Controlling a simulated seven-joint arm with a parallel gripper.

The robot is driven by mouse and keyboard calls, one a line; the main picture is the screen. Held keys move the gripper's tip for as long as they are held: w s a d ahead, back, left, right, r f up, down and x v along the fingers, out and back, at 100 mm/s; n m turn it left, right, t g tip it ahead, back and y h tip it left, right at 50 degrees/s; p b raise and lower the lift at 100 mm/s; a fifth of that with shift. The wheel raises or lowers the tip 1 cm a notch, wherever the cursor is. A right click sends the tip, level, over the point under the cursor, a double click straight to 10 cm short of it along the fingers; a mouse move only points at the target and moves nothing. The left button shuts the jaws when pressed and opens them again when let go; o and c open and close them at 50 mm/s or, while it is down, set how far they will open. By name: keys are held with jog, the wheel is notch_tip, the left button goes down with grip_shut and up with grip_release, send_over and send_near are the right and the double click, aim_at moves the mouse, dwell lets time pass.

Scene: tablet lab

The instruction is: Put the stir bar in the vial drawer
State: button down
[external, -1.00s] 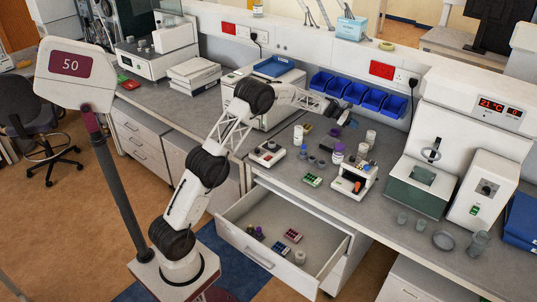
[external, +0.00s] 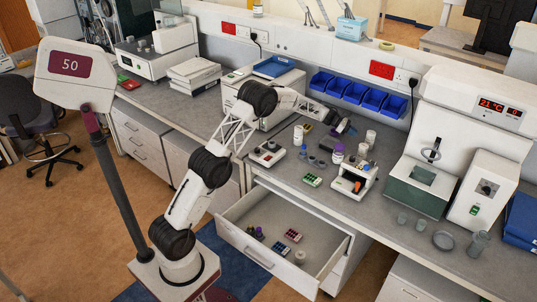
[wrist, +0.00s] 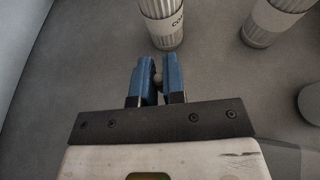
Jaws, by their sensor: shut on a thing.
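My gripper (external: 337,131) is low over the back of the bench, among the bottles. In the wrist view its blue fingers (wrist: 157,82) are closed on a small pale piece, the stir bar (wrist: 158,77); only its rounded end shows between them. The stir bar is too small to make out in the external view. The vial drawer (external: 246,250) stands open below the bench front, to the left of and below the gripper. Inside it are dark vials (external: 255,233), small coloured racks (external: 293,236) and a white pot (external: 300,257).
White ribbed bottles (wrist: 160,25) stand just beyond the fingers in the wrist view. Blue bins (external: 355,92) line the wall behind.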

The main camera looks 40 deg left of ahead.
aim_at(346, 144)
dwell(0.3)
jog(key=shift+f, duration=2.3)
jog(key=shift+f, duration=0.2)
jog(key=c, duration=1.2)
grip_release()
jog(key=v, duration=1.2)
jog(key=shift+r, duration=0.2)
